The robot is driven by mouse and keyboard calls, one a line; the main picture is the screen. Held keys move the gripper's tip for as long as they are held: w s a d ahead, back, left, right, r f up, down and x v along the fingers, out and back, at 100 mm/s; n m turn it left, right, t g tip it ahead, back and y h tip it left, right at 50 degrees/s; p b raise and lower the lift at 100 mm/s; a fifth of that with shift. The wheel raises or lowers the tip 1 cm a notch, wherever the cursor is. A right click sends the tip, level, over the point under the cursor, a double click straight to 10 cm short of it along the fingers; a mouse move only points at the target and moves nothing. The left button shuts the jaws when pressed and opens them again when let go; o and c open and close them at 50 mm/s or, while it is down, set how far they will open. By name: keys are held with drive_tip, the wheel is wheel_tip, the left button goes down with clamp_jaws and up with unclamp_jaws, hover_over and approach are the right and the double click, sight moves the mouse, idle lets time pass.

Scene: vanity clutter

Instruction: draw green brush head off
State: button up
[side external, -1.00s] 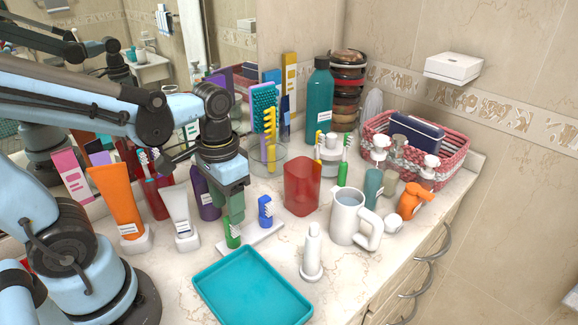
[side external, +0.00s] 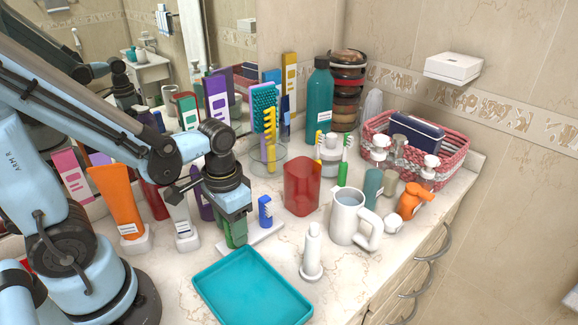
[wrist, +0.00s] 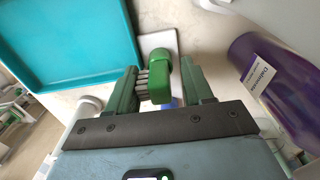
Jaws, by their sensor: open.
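The green brush head (wrist: 187,78) shows between my fingers in the wrist view, its pale bristles facing left. In the side view it is hidden behind my fingers. My gripper (side external: 235,236) is open and pointing down, with one green finger on either side of the head. In the wrist view the gripper (wrist: 160,84) has a finger close to each side; contact is hard to tell. The white stand (side external: 265,234) is under the head. A blue brush head (side external: 265,212) stands upright on it, just right of my gripper, and partly shows in the wrist view (wrist: 172,103).
A teal tray (side external: 252,288) lies in front of the stand. A white upright handle (side external: 312,252), red cup (side external: 301,187) and white mug (side external: 350,218) stand to the right. A purple bottle (wrist: 270,85), white tube (side external: 180,218) and orange tube (side external: 118,200) are close on the left.

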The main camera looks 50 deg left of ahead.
drive_tip(key=shift+c, duration=0.5)
clamp_jaws()
drive_tip(key=shift+r, duration=2.4)
